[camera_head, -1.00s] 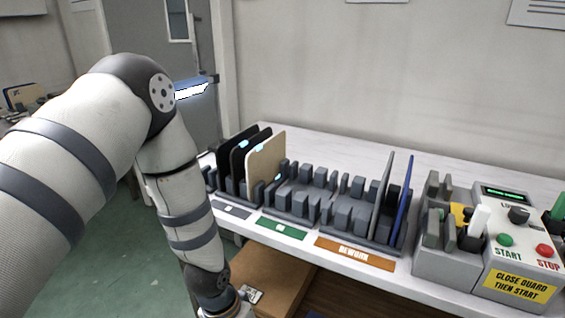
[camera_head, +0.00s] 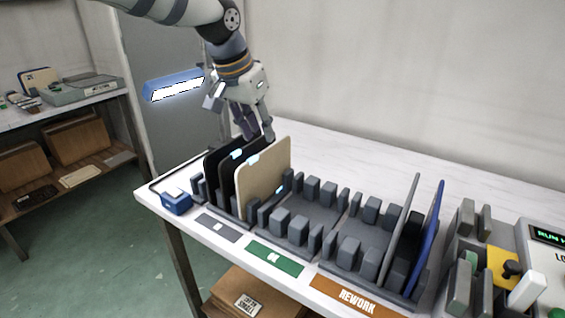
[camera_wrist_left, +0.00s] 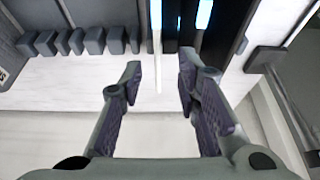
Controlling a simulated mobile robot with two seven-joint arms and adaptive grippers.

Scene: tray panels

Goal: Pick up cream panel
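The cream panel (camera_head: 264,178) stands upright in the left part of the slotted rack, with two black panels (camera_head: 214,165) close on its left. In the left wrist view the cream panel (camera_wrist_left: 156,28) shows edge-on as a thin pale strip, roughly between the lines of the fingers. My left gripper (camera_head: 258,134) is above the back upper edge of the panels, pointing down. Its fingers (camera_wrist_left: 158,75) are apart with nothing held between them. Contact with the cream panel cannot be made out. My right gripper is in neither view.
The rack's middle slots (camera_head: 311,205) are empty. A grey panel (camera_head: 400,232) and a blue panel (camera_head: 428,240) stand at its right end. A control box (camera_head: 545,262) is further right. A small blue object (camera_head: 176,202) sits at the table's left corner.

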